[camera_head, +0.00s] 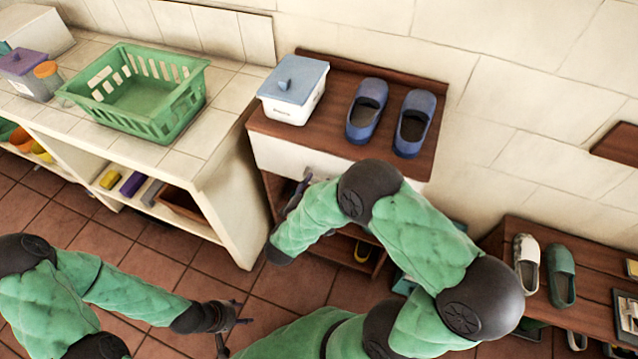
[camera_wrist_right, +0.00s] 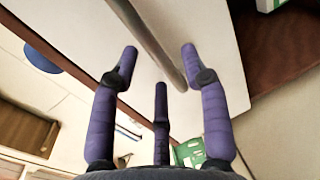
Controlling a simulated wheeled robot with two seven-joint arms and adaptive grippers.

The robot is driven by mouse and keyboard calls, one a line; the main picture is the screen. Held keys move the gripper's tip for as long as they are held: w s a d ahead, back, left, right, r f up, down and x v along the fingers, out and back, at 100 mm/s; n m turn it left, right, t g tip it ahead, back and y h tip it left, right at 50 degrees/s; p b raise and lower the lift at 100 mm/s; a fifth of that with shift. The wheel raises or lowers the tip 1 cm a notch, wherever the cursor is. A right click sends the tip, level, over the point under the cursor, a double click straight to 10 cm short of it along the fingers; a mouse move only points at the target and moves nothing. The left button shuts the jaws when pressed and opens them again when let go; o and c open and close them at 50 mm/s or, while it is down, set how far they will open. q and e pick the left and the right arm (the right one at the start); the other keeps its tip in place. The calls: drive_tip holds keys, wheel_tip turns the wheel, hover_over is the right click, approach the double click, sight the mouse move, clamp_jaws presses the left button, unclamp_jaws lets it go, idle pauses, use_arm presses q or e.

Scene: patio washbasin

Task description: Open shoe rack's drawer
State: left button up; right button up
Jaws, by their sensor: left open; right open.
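The shoe rack (camera_head: 333,68) is dark brown wood with a white drawer front (camera_head: 276,157) below its top; the drawer looks shut. My right arm covers the drawer's right part in the head view. The white front also fills the upper middle of the right wrist view (camera_wrist_right: 205,35). A grey bar handle (camera_wrist_right: 150,40) runs across it there. My right gripper (camera_wrist_right: 158,62) is open, with the handle between its purple fingertips; I cannot tell if they touch it. In the head view my right gripper (camera_head: 297,196) is at the drawer front. My left gripper (camera_head: 240,318) is open and empty above the floor.
A white box with a blue-grey lid (camera_head: 292,88) and blue shoes (camera_head: 366,110) stand on the rack. A tiled counter with a green basket (camera_head: 140,92) is at left. A lower brown bench (camera_head: 590,262) with shoes is at right.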

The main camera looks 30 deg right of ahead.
use_arm(q)
drive_tip(key=shift+f+b, duration=0.3)
drive_tip(key=shift+f, duration=0.15)
use_arm(e)
drive_tip(key=shift+x, duration=1.2)
drive_tip(key=shift+c, duration=0.3)
clamp_jaws()
